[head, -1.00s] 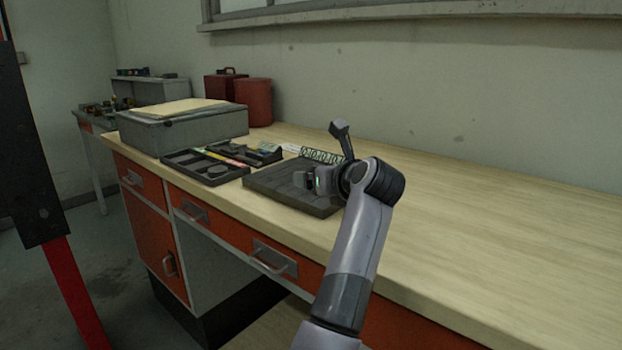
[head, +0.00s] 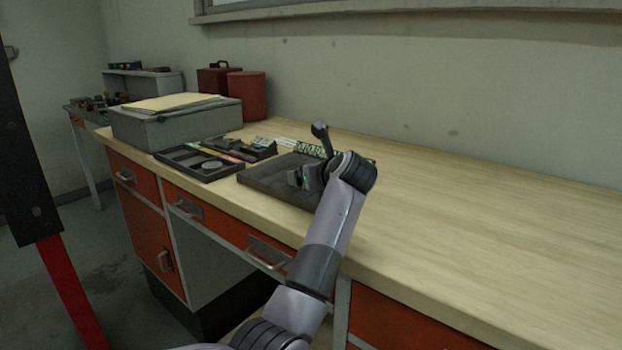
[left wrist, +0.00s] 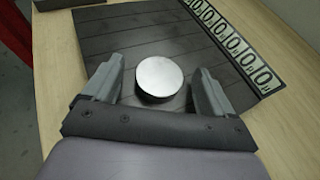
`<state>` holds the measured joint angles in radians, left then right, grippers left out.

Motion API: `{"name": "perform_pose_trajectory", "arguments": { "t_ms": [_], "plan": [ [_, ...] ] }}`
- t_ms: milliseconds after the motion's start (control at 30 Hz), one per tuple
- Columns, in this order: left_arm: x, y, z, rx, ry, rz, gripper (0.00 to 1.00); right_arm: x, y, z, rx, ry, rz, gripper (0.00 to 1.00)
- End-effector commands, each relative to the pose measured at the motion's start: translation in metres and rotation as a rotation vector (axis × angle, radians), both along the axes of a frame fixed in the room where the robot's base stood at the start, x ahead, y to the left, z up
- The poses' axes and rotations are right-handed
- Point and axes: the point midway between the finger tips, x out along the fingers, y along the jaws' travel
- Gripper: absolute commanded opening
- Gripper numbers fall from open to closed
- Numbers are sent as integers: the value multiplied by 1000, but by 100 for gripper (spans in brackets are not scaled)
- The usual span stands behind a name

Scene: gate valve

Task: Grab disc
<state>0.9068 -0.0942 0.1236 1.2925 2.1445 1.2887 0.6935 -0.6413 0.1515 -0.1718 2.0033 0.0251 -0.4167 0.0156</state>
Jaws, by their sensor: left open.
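A round, shiny metal disc (left wrist: 160,77) lies on a dark grey slatted tray (left wrist: 110,40) in the left wrist view. My left gripper (left wrist: 160,82) is open, with one finger to each side of the disc and a gap on both sides. In the head view my left gripper (head: 305,180) hangs over the dark tray (head: 262,181) on the workbench, and the disc is hidden there. My right gripper is not in view.
A divided tray (head: 195,161) with small parts lies left of the dark tray. A grey case (head: 175,125) with a folder and a red canister (head: 247,97) stand behind. A numbered strip (left wrist: 232,45) runs along the tray's edge. The bench top (head: 470,215) is clear to the right.

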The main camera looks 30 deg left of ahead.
Motion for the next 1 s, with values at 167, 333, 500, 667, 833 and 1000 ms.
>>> {"name": "perform_pose_trajectory", "arguments": {
  "t_ms": [167, 333, 500, 667, 833, 1000],
  "plan": [
    [0, 0, 0, 0, 0, 0, 47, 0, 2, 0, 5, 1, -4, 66],
    [0, 0, 2, 3, -3, -1, 11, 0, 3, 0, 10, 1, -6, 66],
    [0, 0, 2, 3, -3, -1, 11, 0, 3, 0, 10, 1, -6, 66],
    [0, -1, 10, 2, -6, -1, 11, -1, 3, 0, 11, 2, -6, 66],
    [0, -1, 32, 0, -8, 0, 11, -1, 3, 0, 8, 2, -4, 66],
    [0, -1, 75, -1, -12, -1, 11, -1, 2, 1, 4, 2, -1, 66]
  ]
}}
